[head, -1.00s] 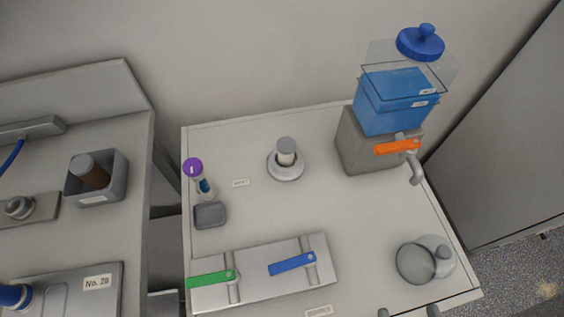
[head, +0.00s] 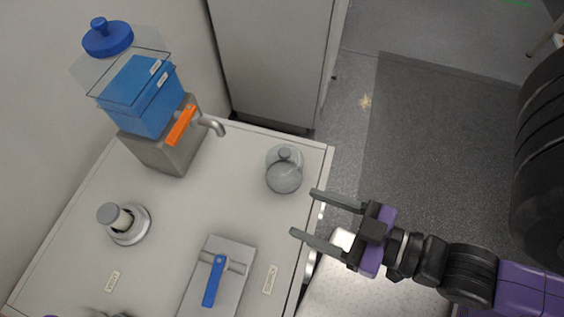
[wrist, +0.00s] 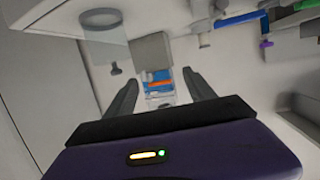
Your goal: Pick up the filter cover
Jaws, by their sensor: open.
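A clear round dome with a small grey knob on top, which looks like the filter cover (head: 284,177), stands near the right edge of the table in the head view. In the wrist view the clear dome (wrist: 105,52) is upside down at the upper left, its knob toward the middle, over a grey round base (wrist: 100,18). My gripper (head: 303,212) is open and empty, at the table's right edge, just right of and nearer than the dome, not touching it. Its two fingers also show in the wrist view (wrist: 160,80), with the dome left of them.
A blue water tank (head: 148,100) with an orange-handled tap (head: 181,125) stands at the back left. A grey-capped cylinder (head: 115,216) sits in a ring. A plate with a blue lever (head: 215,280) lies in front. The table between tank and dome is clear.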

